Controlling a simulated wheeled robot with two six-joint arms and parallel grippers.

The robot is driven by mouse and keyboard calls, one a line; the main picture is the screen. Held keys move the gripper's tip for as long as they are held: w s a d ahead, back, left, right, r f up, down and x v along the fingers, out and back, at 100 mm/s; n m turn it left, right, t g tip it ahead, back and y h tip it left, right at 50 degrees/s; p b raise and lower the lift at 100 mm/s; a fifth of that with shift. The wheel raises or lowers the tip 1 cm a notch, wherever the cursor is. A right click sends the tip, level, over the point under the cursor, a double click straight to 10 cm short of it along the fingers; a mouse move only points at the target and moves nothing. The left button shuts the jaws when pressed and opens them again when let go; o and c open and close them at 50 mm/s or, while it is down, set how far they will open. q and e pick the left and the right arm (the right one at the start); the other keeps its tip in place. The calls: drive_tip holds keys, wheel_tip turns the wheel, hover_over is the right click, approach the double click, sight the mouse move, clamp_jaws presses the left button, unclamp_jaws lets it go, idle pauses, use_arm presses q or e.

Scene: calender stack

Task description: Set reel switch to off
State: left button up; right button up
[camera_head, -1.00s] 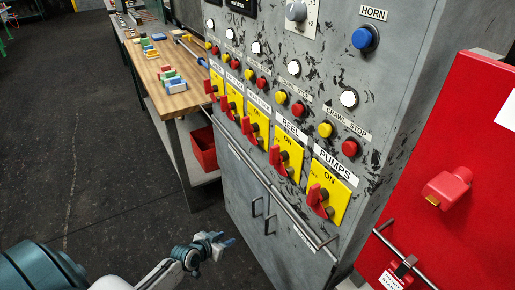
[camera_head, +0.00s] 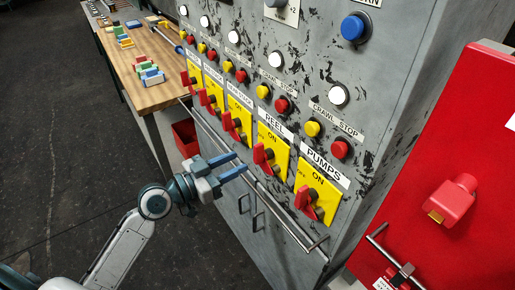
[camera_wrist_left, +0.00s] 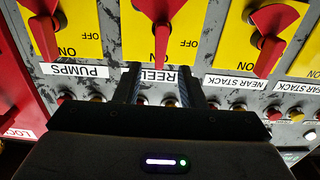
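The reel switch (camera_head: 262,156) is a red handle on a yellow plate (camera_head: 279,157) under the REEL label in the head view. In the upside-down wrist view, the reel handle (camera_wrist_left: 161,38) points down towards the word ON, with OFF to its right. My left gripper (camera_head: 231,166) is left of the reel plate in the head view, with its blue-tipped fingers pointing at the panel. In the wrist view its fingers (camera_wrist_left: 158,82) are apart and empty, in front of the REEL label and apart from the handle. My right gripper is not in view.
The pumps switch (camera_head: 306,199) stands right of the reel switch, and similar switches (camera_head: 231,123) stand to its left. A metal rail (camera_head: 262,190) runs across the panel below them. A red cabinet (camera_head: 440,150) stands at right and a wooden workbench (camera_head: 150,80) at upper left.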

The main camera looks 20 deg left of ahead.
sight(254, 152)
use_arm(q)
drive_tip(key=p+x, duration=0.2)
drive_tip(key=x, duration=0.4)
drive_tip(key=shift+w+d+r+p, duration=0.15)
drive_tip(key=shift+w+d+p, duration=0.05)
drive_tip(key=shift+w+p, duration=0.15)
drive_tip(key=shift+w+d, duration=0.45)
drive_tip(key=shift+w, duration=0.05)
clamp_jaws()
